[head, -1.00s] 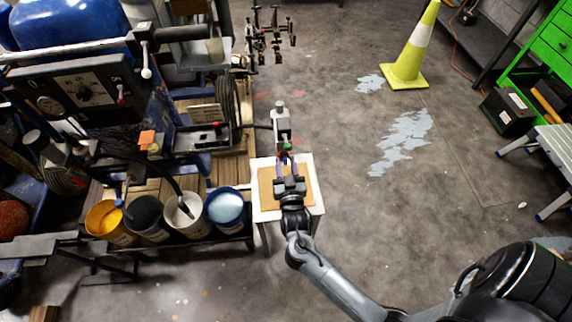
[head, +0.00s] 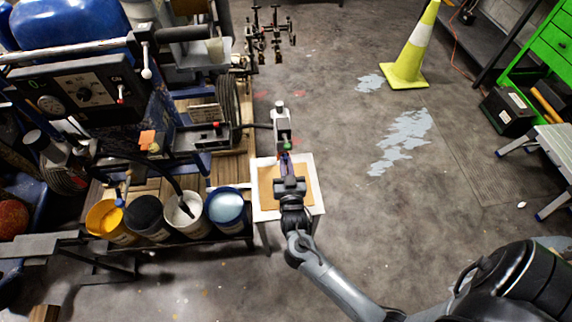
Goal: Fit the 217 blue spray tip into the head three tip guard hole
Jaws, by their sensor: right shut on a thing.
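My right gripper (head: 285,162) reaches up from the lower right over a small white stand and is shut. Its narrow fingers meet just below the grey spray head (head: 282,128), close to its lower end. A small green part (head: 287,146) shows at that end. The blue spray tip is too small to make out clearly; a bluish patch shows between the fingers. I cannot tell whether the tip touches the guard hole. My left gripper is not in view.
The white stand (head: 313,203) with a brown top is under the gripper. Several paint buckets (head: 227,208) stand left of it, before the striper with its blue tank (head: 70,22). A yellow cone (head: 410,60) stands upper right. The floor between is clear.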

